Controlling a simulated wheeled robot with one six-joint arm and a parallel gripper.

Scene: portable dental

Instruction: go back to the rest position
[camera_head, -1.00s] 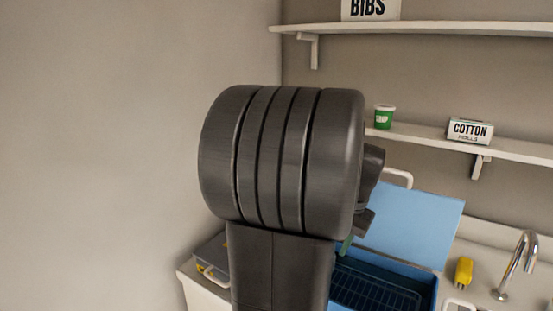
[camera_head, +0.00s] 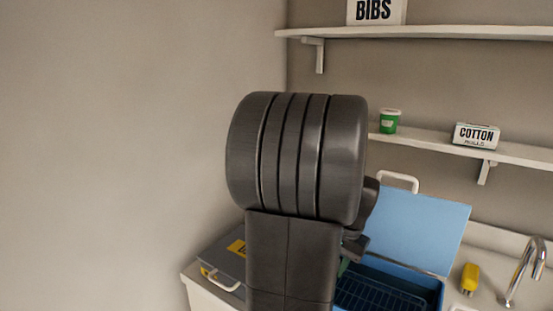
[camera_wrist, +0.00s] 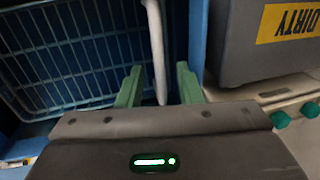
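In the wrist view my gripper (camera_wrist: 158,88) has its two green fingers spread apart. A white bar, perhaps a handle (camera_wrist: 156,50), shows between them, and I see no finger closed on it. The fingers point over the edge of the blue case (camera_wrist: 197,40), beside its wire basket (camera_wrist: 75,50). In the head view my dark arm hides most of my gripper.
The blue case's lid (camera_head: 415,225) stands open. A grey box (camera_wrist: 265,65) labelled DIRTY is close to the right in the wrist view. Shelves above hold a green cup (camera_head: 389,121) and a cotton box (camera_head: 476,135). A yellow bottle (camera_head: 469,279) stands near the tap (camera_head: 522,270).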

